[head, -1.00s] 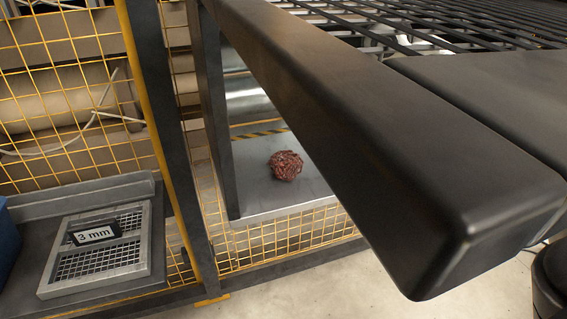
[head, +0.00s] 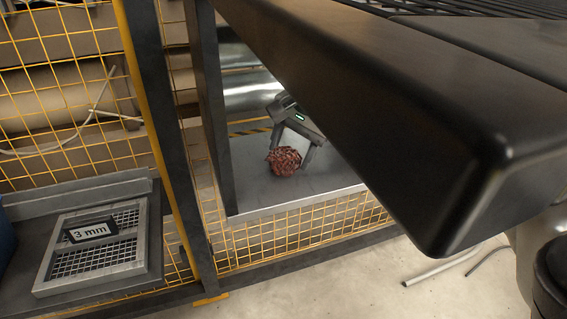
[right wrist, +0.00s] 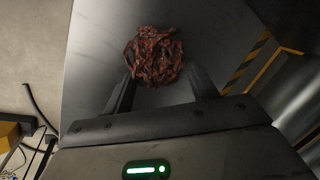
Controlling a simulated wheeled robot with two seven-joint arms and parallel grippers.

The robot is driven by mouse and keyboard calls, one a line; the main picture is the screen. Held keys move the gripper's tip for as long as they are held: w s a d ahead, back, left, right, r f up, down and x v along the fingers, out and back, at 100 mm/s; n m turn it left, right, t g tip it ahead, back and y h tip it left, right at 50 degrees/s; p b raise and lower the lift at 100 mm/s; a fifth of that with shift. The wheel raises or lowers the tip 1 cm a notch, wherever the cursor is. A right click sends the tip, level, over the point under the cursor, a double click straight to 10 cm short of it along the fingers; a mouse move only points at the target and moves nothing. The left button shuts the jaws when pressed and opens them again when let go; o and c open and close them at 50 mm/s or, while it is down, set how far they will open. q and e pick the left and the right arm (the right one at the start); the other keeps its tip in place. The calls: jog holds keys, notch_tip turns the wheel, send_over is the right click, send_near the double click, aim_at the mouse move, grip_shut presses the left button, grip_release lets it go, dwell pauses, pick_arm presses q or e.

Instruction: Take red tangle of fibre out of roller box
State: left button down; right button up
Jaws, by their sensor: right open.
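The red tangle of fibre (head: 284,161) lies on the grey metal floor (head: 252,186) of the roller box, behind the yellow mesh guard. My right gripper (head: 290,150) is at the tangle, its jaws open, with the fingers behind and beside it. In the right wrist view the tangle (right wrist: 155,56) sits just beyond and between the spread fingertips (right wrist: 162,85). I cannot tell whether the fingers touch it. My left gripper is not in view.
A large dark arm link of mine covers the upper right. A yellow mesh guard (head: 280,232) and a dark post (head: 160,130) border the box opening. Metal rollers (head: 250,90) lie behind.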

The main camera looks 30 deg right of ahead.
aim_at(300, 155)
jog(key=c, duration=0.8)
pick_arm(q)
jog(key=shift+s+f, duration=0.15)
pick_arm(e)
jog(key=shift+o, duration=0.2)
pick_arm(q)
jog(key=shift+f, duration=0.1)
pick_arm(e)
jog(key=shift+r, duration=0.1)
